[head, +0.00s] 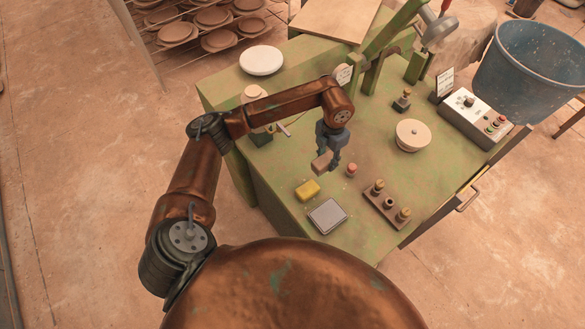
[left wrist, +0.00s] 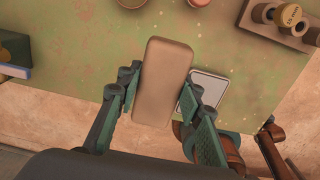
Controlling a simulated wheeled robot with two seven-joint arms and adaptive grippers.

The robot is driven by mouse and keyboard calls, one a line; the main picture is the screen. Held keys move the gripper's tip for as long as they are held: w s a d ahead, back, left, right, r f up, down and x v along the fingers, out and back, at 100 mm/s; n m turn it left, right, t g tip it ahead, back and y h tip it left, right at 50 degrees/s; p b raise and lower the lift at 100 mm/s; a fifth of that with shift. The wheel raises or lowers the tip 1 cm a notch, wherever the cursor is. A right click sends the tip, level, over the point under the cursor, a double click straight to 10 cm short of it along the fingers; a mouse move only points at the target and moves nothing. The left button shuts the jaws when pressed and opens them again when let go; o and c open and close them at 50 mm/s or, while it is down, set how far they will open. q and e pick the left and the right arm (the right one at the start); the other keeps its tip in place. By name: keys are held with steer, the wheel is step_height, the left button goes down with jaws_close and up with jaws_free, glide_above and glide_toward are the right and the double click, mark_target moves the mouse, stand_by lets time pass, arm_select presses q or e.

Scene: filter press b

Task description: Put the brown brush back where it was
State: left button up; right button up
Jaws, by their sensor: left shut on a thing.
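The brown brush (head: 320,164) looks like a plain rounded block. My left gripper (head: 329,158) is shut on it over the near part of the green table (head: 380,205). In the left wrist view the brush (left wrist: 165,72) is gripped by its sides between the two fingers and reaches past their tips. Its underside is hidden, and I cannot tell how far it is above the table. In the head view a yellow sponge (head: 307,190) and a grey flat pad (head: 327,215) lie just nearer than the brush. My right gripper does not show.
A small red-topped piece (head: 351,170) stands right of the gripper. A dark block with knobs (head: 387,203) lies nearer and to the right.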

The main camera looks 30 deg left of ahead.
arm_select(q)
steer(key=s+a+f, duration=0.1)
steer(key=a+f, duration=0.1)
steer(key=a, duration=0.2)
steer(key=a+f+p, duration=0.1)
steer(key=a+f, duration=0.2)
steer(key=a, duration=0.1)
steer(key=s+a+f, duration=0.1)
steer(key=a+f, duration=0.2)
steer(key=a, duration=0.1)
steer(key=shift+s+p, duration=0.3)
steer(key=shift+p, duration=0.05)
steer(key=shift+a+f, duration=0.25)
steer(key=shift+f, duration=0.2)
steer(key=f, duration=0.3)
steer(key=shift+a+f, duration=0.2)
steer(key=shift+f, duration=0.1)
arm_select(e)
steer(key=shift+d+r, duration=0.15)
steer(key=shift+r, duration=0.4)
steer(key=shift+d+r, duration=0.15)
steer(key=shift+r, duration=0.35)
arm_select(q)
steer(key=shift+s, duration=0.1)
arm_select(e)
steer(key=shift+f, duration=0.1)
